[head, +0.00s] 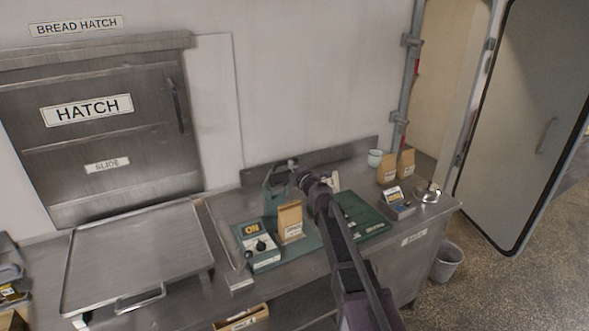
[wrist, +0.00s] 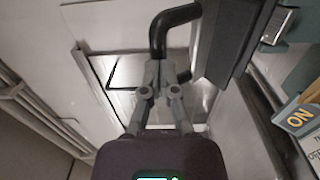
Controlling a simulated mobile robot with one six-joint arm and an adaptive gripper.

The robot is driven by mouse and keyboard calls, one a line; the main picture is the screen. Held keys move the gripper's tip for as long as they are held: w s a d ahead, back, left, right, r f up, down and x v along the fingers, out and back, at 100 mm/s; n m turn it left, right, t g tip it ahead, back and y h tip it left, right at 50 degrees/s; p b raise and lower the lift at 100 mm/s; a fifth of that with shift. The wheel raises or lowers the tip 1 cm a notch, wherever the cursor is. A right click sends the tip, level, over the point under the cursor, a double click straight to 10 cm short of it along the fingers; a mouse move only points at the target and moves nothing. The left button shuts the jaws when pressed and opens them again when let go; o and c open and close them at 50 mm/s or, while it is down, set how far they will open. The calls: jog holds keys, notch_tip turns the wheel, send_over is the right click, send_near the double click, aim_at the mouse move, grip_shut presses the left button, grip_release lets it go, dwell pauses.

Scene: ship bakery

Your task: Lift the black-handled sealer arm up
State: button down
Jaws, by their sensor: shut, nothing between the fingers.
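The sealer (head: 270,262) is a grey-green machine on the steel counter, with an "ON" panel at its front; the panel also shows in the wrist view (wrist: 300,118). In the wrist view a bent black handle (wrist: 172,22) runs just beyond my fingertips, and a dark bar (wrist: 232,38) lies to its right. My gripper (wrist: 160,68) is shut and empty, its tips close to the handle; I cannot tell whether they touch. In the head view my gripper (head: 298,172) is above the back of the sealer, and my arm hides part of it.
A brown paper bag (head: 290,222) stands at the sealer. A green mat (head: 360,215), a small boxed item (head: 398,205), paper bags (head: 387,170) and a white cup (head: 375,157) are to the right. A steel tray-like surface (head: 135,250) lies left under the hatch.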

dwell(0.3)
jog(key=w+a+r+p, duration=0.1)
jog(key=w, duration=0.1)
jog(key=w+a+r+p, duration=0.1)
jog(key=w+a, duration=0.1)
jog(key=w+a+r+p, duration=0.1)
jog(key=w, duration=0.1)
jog(key=shift+w+a+r+p, duration=0.15)
jog(key=shift+w+r+p, duration=0.1)
jog(key=shift+w+p, duration=0.1)
jog(key=shift+s+r, duration=0.1)
jog(key=shift+s, duration=0.1)
jog(key=s+d+r+p, duration=0.4)
jog(key=s+d, duration=0.3)
jog(key=s, duration=0.4)
jog(key=shift+r+p, duration=0.35)
jog(key=shift+d, duration=0.15)
